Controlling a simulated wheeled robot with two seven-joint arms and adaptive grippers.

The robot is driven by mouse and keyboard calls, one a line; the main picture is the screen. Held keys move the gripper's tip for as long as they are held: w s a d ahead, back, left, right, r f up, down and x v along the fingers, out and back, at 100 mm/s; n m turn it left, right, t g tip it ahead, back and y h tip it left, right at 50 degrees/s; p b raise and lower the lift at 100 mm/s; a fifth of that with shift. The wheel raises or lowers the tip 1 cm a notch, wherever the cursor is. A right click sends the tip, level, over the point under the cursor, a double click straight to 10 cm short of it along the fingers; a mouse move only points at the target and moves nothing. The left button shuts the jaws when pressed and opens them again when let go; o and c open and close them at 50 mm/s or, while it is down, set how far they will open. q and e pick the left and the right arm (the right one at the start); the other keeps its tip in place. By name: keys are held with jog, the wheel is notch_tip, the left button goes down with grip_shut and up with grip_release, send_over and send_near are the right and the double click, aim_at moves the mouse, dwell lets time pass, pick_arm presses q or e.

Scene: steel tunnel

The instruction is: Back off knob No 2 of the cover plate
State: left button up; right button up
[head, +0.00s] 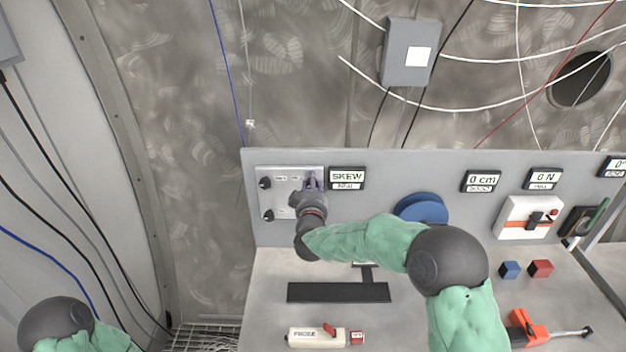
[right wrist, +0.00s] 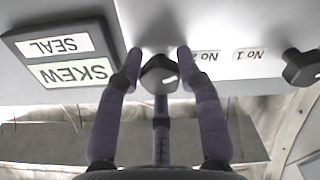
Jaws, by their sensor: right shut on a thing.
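The cover plate (head: 282,198) is a light panel on the grey upright board, with dark knobs at its corners. Knob No 2 (right wrist: 160,76) is dark with a white mark, and its label No 2 (right wrist: 205,57) is partly covered by a finger. My right gripper (head: 312,182) is at the plate's upper right and hides that knob in the head view. In the right wrist view my right gripper (right wrist: 158,56) has its fingers closed on either side of knob No 2. Knob No 1 (head: 264,183) is at the upper left. My left gripper is out of view.
A display (head: 347,178) right of the plate reads SKEW, SEAL. A blue disc (head: 421,208) and a white switch box (head: 529,217) are further right.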

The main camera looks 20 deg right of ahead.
jog(key=r+n+p, duration=0.1)
jog(key=n+p, duration=0.1)
jog(key=shift+w+r+n, duration=0.1)
jog(key=shift+n, duration=0.3)
jog(key=n+p, duration=0.2)
jog(key=n, duration=0.1)
jog(key=shift+a+n, duration=0.1)
jog(key=shift+n, duration=0.2)
jog(key=n+p, duration=0.1)
jog(key=n, duration=0.1)
jog(key=shift+n+p, duration=0.3)
jog(key=shift+p, duration=0.1)
jog(key=shift+a+f+n+p, duration=0.1)
jog(key=shift+f+n+p, duration=0.2)
jog(key=shift+n, duration=0.45)
jog(key=shift+f+n+p, duration=0.1)
jog(key=shift+n+p, duration=0.25)
jog(key=shift+n, duration=0.4)
jog(key=shift+f, duration=0.1)
jog(key=o, duration=1.1)
jog(key=shift+a, duration=0.1)
jog(key=shift+a+f, duration=0.1)
jog(key=shift+a, duration=0.05)
jog(key=shift+d, duration=0.2)
